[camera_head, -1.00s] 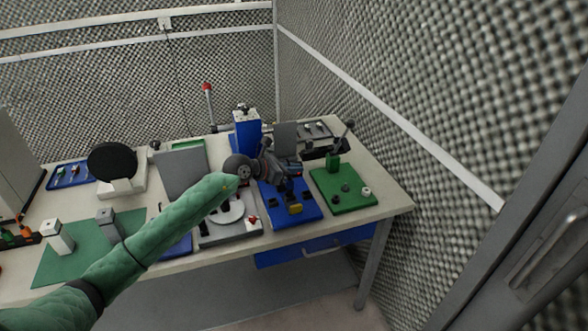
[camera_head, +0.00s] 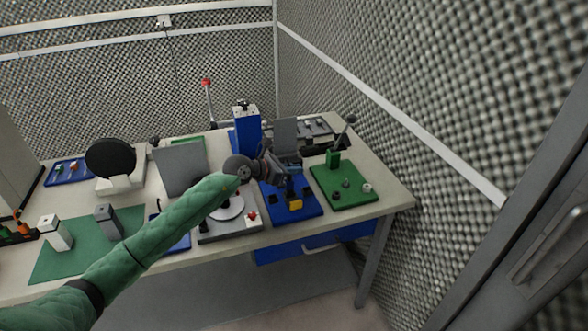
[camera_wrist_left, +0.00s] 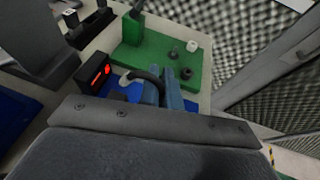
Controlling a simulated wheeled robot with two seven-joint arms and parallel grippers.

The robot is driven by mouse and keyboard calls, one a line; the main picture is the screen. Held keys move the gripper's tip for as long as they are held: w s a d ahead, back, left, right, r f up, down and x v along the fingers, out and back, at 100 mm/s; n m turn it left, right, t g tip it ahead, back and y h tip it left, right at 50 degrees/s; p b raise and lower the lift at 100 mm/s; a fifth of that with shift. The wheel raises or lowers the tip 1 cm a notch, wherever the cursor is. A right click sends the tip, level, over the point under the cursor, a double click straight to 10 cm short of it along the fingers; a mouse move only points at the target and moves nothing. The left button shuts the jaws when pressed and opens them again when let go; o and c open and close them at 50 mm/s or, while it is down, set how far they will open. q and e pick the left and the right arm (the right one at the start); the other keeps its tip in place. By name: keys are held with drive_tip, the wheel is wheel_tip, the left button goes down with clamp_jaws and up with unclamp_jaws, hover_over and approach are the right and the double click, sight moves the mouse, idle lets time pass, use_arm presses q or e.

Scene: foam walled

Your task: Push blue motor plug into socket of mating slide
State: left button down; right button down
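My left gripper (camera_head: 291,181) hangs over the blue board (camera_head: 314,211) on the table. In the left wrist view its two blue-grey fingers (camera_wrist_left: 163,92) stand close together, with a narrow gap. A black cable (camera_wrist_left: 147,73) arcs from a grey end on the left to between the fingertips. The gripper looks shut on the cable's plug end, but the blue motor plug itself is mostly hidden by the fingers. The mating slide's socket cannot be made out. My right gripper is not in view.
A black box with a red display (camera_wrist_left: 97,76) stands left of the fingers. A green board (camera_head: 352,200) with a post and round parts lies to the right. A grey fixture with a round disc (camera_head: 230,208) is to the left. Foam walls close the back and right.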

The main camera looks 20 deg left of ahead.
use_arm(q)
drive_tip(key=shift+f+b, duration=0.3)
drive_tip(key=shift+f, duration=0.15)
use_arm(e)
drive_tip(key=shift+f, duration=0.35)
use_arm(q)
drive_tip(key=c, duration=1.5)
unclamp_jaws()
drive_tip(key=shift+c, duration=0.2)
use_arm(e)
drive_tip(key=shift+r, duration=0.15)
